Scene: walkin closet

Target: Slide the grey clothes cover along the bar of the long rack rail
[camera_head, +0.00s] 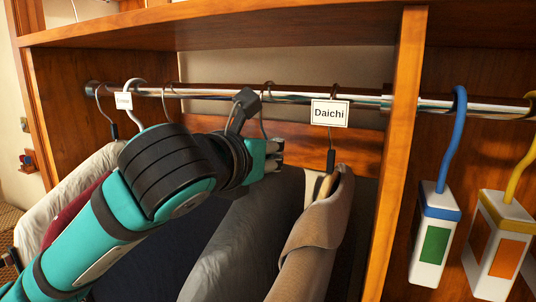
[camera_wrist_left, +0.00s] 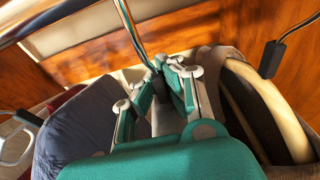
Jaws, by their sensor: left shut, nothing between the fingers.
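The grey clothes cover (camera_head: 235,240) hangs from the rack bar (camera_head: 300,101), left of a brown coat (camera_head: 312,235). My left gripper (camera_head: 276,155) is at the top of the grey cover, below the bar, and hides part of the cover's shoulder. In the left wrist view its fingers (camera_wrist_left: 167,70) are shut with nothing between them. A metal hanger hook (camera_wrist_left: 131,30) comes down from the bar right at the fingertips; I cannot tell whether they touch. My right gripper is not in view.
A white "Daichi" tag (camera_head: 329,113) hangs right of my gripper. A wooden upright (camera_head: 395,160) divides the closet. Blue and yellow hangers with boxes (camera_head: 435,235) hang beyond it. A pale cover (camera_head: 70,190) and dark garments hang to the left. A shelf (camera_head: 220,27) runs above.

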